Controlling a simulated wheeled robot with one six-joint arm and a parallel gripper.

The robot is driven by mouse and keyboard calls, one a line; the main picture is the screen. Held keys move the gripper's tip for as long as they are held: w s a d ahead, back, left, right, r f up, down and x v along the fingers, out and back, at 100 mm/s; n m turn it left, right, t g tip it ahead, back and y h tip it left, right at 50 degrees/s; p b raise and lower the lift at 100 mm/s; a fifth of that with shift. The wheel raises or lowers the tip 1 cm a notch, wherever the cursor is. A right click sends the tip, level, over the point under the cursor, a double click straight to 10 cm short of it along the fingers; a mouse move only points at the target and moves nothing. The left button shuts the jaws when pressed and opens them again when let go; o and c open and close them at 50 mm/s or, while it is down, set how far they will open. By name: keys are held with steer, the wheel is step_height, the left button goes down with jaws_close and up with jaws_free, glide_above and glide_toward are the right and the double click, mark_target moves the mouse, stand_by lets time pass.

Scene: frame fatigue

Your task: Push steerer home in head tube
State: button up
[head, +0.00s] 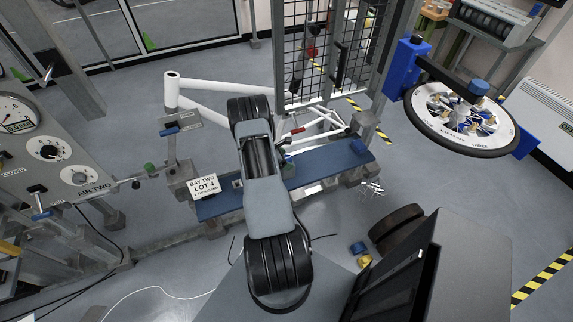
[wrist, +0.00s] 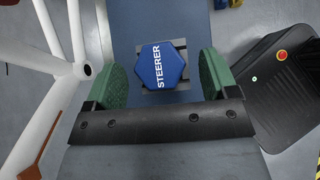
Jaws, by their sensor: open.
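A blue six-sided piece marked STEERER (wrist: 162,68) sits over a small grey block on the blue bench in the wrist view. My gripper (wrist: 163,80) is open, with one green pad on each side of the STEERER piece and a gap at both sides. The gripper holds nothing. The white bike frame (head: 205,84) stands at the bench, with its head tube (head: 172,90) upright at the left end in the head view. White frame tubes (wrist: 45,125) also show at the left of the wrist view. In the head view my arm hides the STEERER piece and most of the gripper.
The blue bench (head: 330,161) carries a sign reading BAY TWO LOT 4 (head: 203,186). A gauge panel (head: 55,160) stands at the left. A wheel (head: 460,120) is held at the upper right. A mesh cage (head: 318,50) stands behind. Open floor lies between.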

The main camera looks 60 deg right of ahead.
steer(key=c, duration=1.2)
steer(key=shift+r, duration=0.1)
steer(key=shift+r+b, duration=0.6)
steer(key=shift+r, duration=4.35)
steer(key=o, duration=0.6)
steer(key=shift+c, duration=0.2)
steer(key=c, duration=0.3)
